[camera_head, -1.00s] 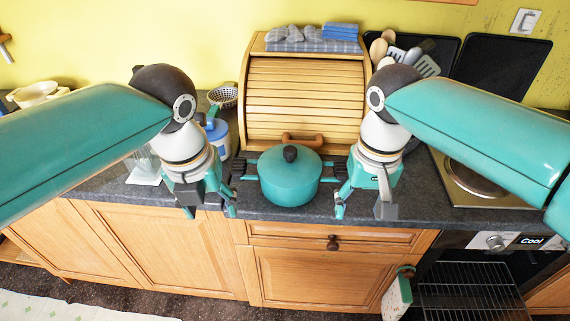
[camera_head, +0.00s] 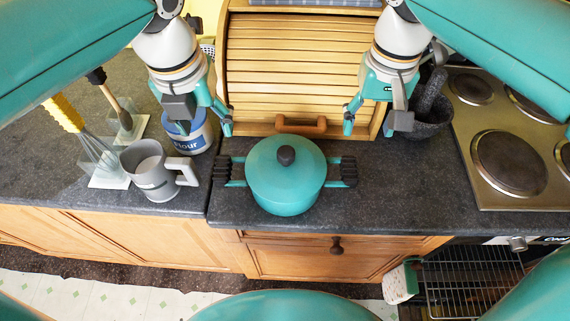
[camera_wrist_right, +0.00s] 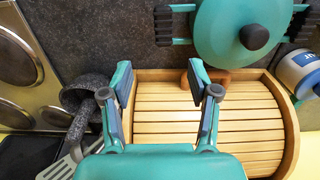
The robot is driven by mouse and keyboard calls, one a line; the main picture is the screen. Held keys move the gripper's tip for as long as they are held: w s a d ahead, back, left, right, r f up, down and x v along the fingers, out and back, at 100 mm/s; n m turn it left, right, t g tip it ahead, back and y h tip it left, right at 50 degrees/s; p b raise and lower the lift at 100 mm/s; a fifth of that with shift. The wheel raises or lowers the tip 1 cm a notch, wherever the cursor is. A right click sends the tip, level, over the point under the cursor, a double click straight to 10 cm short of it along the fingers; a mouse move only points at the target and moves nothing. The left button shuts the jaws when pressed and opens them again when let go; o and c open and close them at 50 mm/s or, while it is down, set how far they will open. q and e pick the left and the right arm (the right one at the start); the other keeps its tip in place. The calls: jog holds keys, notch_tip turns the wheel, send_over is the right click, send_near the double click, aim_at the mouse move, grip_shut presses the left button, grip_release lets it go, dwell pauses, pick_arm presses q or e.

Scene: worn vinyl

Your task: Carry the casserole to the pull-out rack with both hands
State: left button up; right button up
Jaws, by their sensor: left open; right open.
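The teal casserole (camera_head: 285,178) stands upright on the dark counter, lid on with a black knob, its black-gripped handles pointing left and right. It also shows at the top of the right wrist view (camera_wrist_right: 225,30). The pull-out rack (camera_head: 470,275) is a wire shelf in front of the oven at lower right. My left gripper (camera_head: 212,118) is open and empty, behind and left of the casserole, apart from its left handle. My right gripper (camera_head: 368,118) is open and empty, behind and right of the casserole. Its fingers (camera_wrist_right: 161,85) frame only counter and wood.
A wooden bread bin (camera_head: 295,75) stands right behind the casserole. A flour tin (camera_head: 188,130), a grey mug (camera_head: 155,172) and a whisk are on the left. A mortar (camera_head: 428,115) and hob (camera_head: 505,155) are on the right. A cloth (camera_head: 400,283) hangs beside the rack.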

aim_at(222, 166)
pick_arm(q)
jog(key=f, duration=0.5)
jog(key=w+f, duration=0.1)
jog(key=f, duration=0.5)
jog(key=w+f, duration=0.1)
jog(key=f, duration=0.4)
jog(key=shift+a+f, duration=0.25)
jog(key=shift+a, duration=0.05)
pick_arm(e)
jog(key=f, duration=1.6)
jog(key=shift+a+f, duration=0.3)
jog(key=shift+f, duration=0.1)
pick_arm(q)
grip_shut()
pick_arm(e)
grip_shut()
pick_arm(q)
jog(key=shift+r, duration=0.1)
pick_arm(e)
jog(key=shift+r, duration=0.1)
